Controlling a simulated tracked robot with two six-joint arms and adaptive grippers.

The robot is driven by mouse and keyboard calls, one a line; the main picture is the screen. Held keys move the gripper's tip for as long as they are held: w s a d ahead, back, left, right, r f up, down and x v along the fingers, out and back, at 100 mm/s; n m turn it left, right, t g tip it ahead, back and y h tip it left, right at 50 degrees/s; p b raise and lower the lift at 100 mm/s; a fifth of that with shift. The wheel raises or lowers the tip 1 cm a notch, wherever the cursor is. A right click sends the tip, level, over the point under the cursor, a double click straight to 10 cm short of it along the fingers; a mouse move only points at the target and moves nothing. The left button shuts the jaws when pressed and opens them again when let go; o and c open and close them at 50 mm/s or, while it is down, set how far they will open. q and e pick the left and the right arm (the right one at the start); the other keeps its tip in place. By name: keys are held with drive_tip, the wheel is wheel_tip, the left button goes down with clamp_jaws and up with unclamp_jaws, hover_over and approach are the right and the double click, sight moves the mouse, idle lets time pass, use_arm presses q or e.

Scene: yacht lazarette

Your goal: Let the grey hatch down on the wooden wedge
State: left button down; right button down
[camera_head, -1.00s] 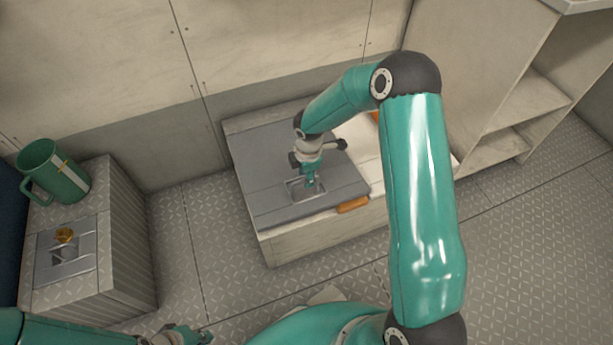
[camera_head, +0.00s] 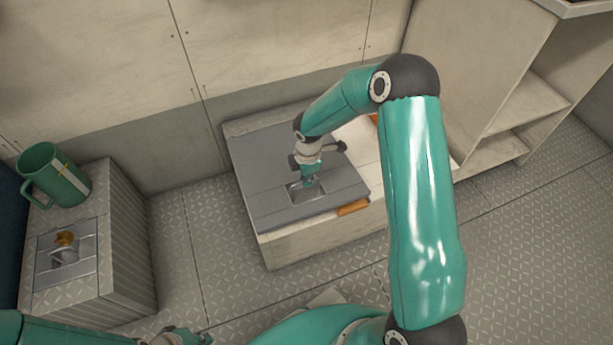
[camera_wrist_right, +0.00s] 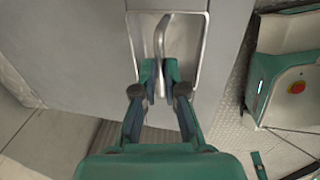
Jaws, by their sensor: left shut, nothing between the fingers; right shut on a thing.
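The grey hatch (camera_head: 262,170) lies over the left part of a pale locker box and looks nearly flat. The orange-brown wooden wedge (camera_head: 352,208) shows at the hatch's front edge, near its right corner, on the box rim. I cannot tell whether the hatch bears on it. My right gripper (camera_head: 309,184) is at the hatch's recessed handle, shut on it. In the right wrist view the fingers (camera_wrist_right: 160,80) close around the metal handle bar (camera_wrist_right: 161,38) in its recess. My left gripper (camera_head: 188,337) is shut and empty at the bottom left, away from the hatch.
Open shelves (camera_head: 530,100) stand at right. Patterned floor (camera_head: 205,270) lies clear between the boxes. An orange thing behind my arm is mostly hidden.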

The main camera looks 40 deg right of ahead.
drive_tip(key=shift+w+d+r+p, duration=0.1)
drive_tip(key=shift+w+r+p, duration=0.15)
drive_tip(key=shift+r, duration=0.3)
drive_tip(key=shift+w+r+p, duration=0.15)
drive_tip(key=shift+r+p, duration=0.2)
drive_tip(key=shift+r, duration=0.2)
drive_tip(key=c, duration=1.2)
unclamp_jaws()
drive_tip(key=shift+c, duration=0.2)
wheel_tip(320, 180, up, 12)
drive_tip(key=s, duration=0.1)
drive_tip(key=shift+a+f, duration=0.2)
drive_tip(key=shift+f, duration=0.05)
